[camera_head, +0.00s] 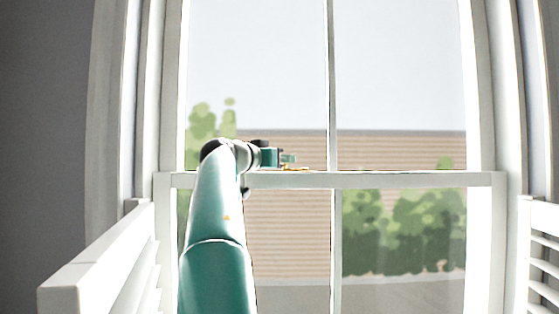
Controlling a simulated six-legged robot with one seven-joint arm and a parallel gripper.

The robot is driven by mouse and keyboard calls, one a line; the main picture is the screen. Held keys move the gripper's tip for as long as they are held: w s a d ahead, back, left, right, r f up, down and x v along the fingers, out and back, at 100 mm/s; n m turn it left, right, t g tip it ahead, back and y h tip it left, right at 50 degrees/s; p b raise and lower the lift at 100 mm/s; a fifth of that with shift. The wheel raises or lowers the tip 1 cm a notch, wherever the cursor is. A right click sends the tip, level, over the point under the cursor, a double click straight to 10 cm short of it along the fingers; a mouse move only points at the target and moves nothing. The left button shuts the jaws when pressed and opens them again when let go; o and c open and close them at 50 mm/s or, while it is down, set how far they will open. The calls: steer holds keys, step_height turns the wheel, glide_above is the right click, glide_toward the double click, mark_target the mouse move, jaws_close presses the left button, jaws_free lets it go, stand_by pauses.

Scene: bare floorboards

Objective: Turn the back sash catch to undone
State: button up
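A white sash window fills the middle of the view, with its meeting rail (410,180) running across it. A small brass-coloured piece, seemingly the sash catch (296,168), shows on top of the rail, left of the central glazing bar. My gripper (290,158) is at the end of my teal arm, pointing right, just above the brass piece. It is small and seen from behind and the side, so I cannot tell whether its fingers are open or touching the catch. The catch's lever position is mostly hidden.
White louvred shutters stand low on the left (97,262) and on the right (541,240). The window frame rises on both sides. A brick wall (400,150) and green bushes (400,230) show outside the glass. The rail right of my gripper is clear.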

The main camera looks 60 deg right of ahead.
steer(key=w+a, duration=0.2)
steer(key=a, duration=1.1)
steer(key=shift+w+a, duration=0.25)
steer(key=shift+w, duration=0.1)
